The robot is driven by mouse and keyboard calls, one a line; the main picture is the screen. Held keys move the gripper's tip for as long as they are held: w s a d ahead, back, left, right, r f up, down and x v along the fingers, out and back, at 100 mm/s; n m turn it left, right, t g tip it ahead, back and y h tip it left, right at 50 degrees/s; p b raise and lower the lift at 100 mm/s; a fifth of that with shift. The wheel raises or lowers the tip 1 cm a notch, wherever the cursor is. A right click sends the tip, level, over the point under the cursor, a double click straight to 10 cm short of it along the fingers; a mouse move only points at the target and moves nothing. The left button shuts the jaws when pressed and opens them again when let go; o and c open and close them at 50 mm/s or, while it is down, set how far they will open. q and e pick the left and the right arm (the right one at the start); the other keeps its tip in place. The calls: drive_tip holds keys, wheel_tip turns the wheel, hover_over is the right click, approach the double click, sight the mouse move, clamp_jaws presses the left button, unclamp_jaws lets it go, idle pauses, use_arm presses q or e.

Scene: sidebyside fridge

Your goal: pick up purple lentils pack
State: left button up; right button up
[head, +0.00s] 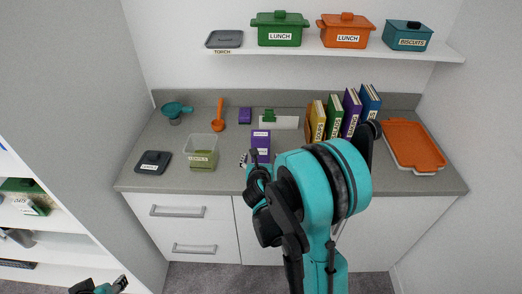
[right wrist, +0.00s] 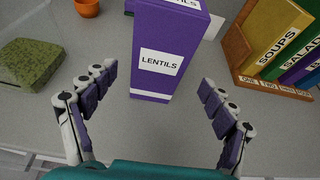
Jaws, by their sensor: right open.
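The purple lentils pack (head: 261,140) stands upright on the grey counter in the head view. In the right wrist view the pack (right wrist: 168,85) shows a white LENTILS label and stands just ahead, centred between my fingers. My right gripper (right wrist: 153,105) is open, with one finger to each side of the pack and no visible contact. In the head view my right arm comes over the counter's front edge, and its gripper (head: 252,168) is partly hidden at the pack's foot. My left gripper (head: 98,287) is at the bottom left, far from the pack; its fingers are unclear.
A small purple box (head: 245,115) and orange ladle (head: 218,115) lie behind. A shelf (head: 335,49) hangs above.

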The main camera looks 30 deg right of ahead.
sight(261, 154)
drive_tip(key=b+x, duration=0.1)
drive_tip(key=x, duration=0.5)
drive_tip(key=shift+w+d+f+b, duration=0.1)
drive_tip(key=shift+w+f+b, duration=0.2)
drive_tip(key=shift+w+b, duration=0.1)
drive_tip(key=shift+s+r, duration=0.1)
drive_tip(key=shift+s, duration=0.05)
drive_tip(key=shift+c, duration=0.5)
drive_tip(key=c, duration=1.3)
